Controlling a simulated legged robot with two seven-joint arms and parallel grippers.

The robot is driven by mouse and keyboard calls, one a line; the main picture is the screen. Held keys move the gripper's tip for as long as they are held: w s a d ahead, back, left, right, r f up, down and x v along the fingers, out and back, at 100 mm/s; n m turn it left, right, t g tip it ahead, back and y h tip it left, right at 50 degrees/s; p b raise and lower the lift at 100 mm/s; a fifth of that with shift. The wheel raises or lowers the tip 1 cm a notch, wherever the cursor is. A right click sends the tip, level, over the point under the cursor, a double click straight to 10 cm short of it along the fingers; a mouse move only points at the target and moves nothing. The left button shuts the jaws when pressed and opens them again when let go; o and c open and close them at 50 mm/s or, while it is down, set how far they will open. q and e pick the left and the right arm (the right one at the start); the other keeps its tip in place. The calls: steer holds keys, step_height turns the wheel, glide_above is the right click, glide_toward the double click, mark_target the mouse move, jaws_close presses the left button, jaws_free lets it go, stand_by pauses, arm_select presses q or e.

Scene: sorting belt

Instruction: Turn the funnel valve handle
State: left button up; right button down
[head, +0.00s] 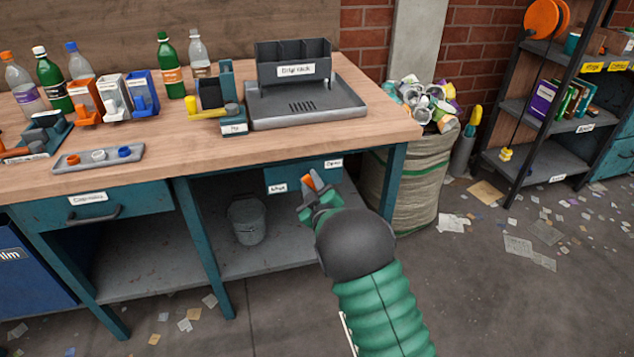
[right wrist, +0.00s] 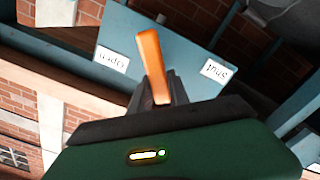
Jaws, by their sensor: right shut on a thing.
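An orange valve handle (head: 308,181) shows below the bench's front edge, in front of a teal panel (head: 307,172). The panel carries a "Shut" label (head: 277,188) on the left and an "Open" label (head: 334,163) on the right. My right gripper (head: 316,196) is shut on the handle. In the right wrist view the handle (right wrist: 152,62) rises from between the dark fingers (right wrist: 163,92), between the "Open" label (right wrist: 111,60) and the "Shut" label (right wrist: 215,70). The fingers hide its lower end. The funnel cannot be made out. My left gripper is out of view.
The wooden bench top (head: 200,160) holds bottles, a grey tray (head: 305,108) with a dark rack, and coloured bins. A bucket (head: 246,220) stands on the shelf below. A full sack (head: 418,170) stands close right of my arm.

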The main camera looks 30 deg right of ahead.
steer(key=shift+w+a+f+n+p, duration=0.1)
steer(key=shift+a+f+n, duration=0.3)
steer(key=shift+f+n, duration=0.9)
steer(key=shift+w+a+f+n+p, duration=0.1)
steer(key=shift+a+f+n, duration=0.35)
steer(key=shift+n, duration=1.7)
steer(key=shift+a+f+n+p, duration=0.1)
steer(key=shift+a+f+n, duration=0.25)
steer(key=shift+f+n, duration=0.95)
steer(key=shift+r+n, duration=0.35)
steer(key=shift+n, duration=0.2)
steer(key=c, duration=1.2)
jaws_free()
steer(key=shift+c, duration=0.2)
steer(key=shift+r, duration=0.2)
